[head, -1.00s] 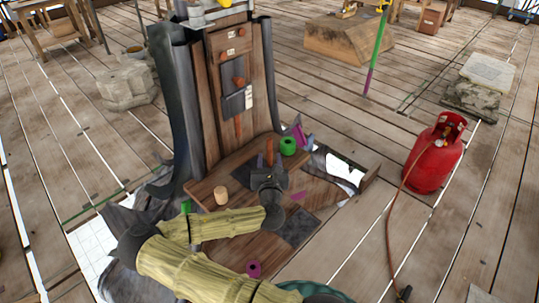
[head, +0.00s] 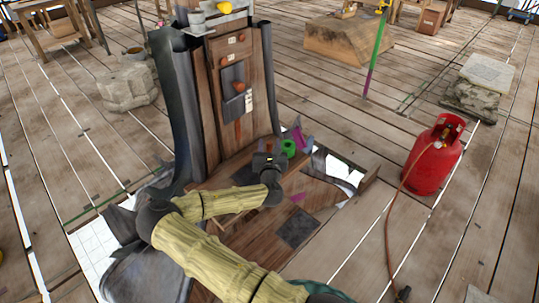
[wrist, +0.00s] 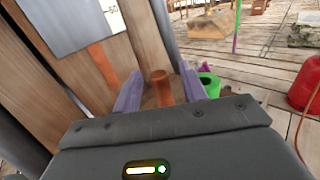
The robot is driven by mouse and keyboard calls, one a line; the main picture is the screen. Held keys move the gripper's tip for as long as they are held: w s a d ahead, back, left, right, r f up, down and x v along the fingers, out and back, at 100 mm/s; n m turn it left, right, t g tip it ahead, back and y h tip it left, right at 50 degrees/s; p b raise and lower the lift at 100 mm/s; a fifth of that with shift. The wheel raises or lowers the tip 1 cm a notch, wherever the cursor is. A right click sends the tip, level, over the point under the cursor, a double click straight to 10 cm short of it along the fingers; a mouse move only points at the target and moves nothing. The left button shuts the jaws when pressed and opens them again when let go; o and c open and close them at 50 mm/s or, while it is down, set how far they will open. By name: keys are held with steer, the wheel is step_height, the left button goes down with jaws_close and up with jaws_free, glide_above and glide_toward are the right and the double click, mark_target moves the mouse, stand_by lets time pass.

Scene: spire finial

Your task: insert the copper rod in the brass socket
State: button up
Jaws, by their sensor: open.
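The copper rod (wrist: 162,90) stands upright in the wrist view, between the two purple-grey fingers. My gripper (wrist: 161,87) is open, with a finger on each side of the rod and visible gaps to it. I cannot pick out the brass socket with certainty in either view.
The upright wooden panel (head: 258,95) stands behind my gripper, with orange knobs and a grey plate (wrist: 65,20). A green ring (head: 288,147) is just right of the rod. A red gas cylinder (head: 434,155) stands at right on open planks.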

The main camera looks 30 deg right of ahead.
steer(key=shift+w+d, duration=0.15)
steer(key=shift+w, duration=0.3)
jaws_close()
stand_by(1.4)
